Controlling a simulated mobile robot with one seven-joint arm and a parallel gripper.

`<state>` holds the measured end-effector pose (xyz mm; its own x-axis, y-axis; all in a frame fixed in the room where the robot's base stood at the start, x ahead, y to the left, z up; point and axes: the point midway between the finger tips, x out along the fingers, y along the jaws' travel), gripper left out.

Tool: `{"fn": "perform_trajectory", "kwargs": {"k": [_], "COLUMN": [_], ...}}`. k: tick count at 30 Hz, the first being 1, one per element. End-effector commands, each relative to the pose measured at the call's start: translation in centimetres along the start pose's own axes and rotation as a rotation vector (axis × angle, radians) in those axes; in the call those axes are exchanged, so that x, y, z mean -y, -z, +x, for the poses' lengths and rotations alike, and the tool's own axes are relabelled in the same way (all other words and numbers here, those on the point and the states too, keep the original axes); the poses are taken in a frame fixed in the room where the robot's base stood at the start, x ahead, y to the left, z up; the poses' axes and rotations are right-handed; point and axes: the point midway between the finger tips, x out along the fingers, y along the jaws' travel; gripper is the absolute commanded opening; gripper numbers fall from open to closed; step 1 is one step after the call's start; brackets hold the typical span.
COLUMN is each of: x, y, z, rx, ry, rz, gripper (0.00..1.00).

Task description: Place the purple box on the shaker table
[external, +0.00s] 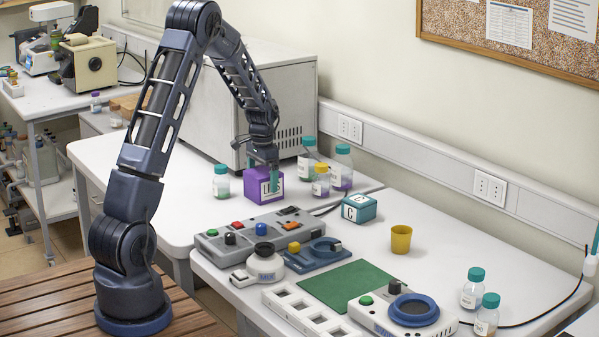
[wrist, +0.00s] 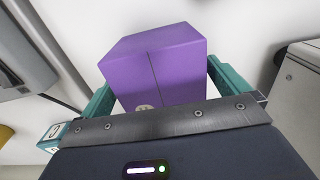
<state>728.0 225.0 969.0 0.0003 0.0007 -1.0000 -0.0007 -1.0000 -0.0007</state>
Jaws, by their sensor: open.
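The purple box (external: 264,188) with a white label stands on the rear left white bench, in front of the large grey cabinet. My gripper (external: 269,186) reaches down over it from above. In the wrist view the purple box (wrist: 155,65) sits between the two teal fingers of my open gripper (wrist: 158,76), one finger on each side; whether they touch it cannot be told.
Bottles with teal or yellow caps (external: 321,181) stand right of the box, and another bottle (external: 221,182) stands left. A teal box (external: 359,208), a yellow cup (external: 401,239), a grey control panel (external: 251,232) and a green mat (external: 346,285) occupy the front bench.

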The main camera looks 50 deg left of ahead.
Motion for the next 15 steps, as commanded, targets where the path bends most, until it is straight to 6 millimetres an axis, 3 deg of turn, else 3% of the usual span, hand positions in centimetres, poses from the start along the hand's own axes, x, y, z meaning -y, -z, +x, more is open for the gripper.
{"fn": "perform_trajectory", "kwargs": {"k": [9, 15], "x": [0.0, 0.0], "y": [0.0, 0.1], "z": [-6.2, -8.7], "rx": [-0.002, -0.002], "ry": [0.001, 0.001], "rz": [-0.001, 0.0], "gripper": [1.0, 1.0]}}
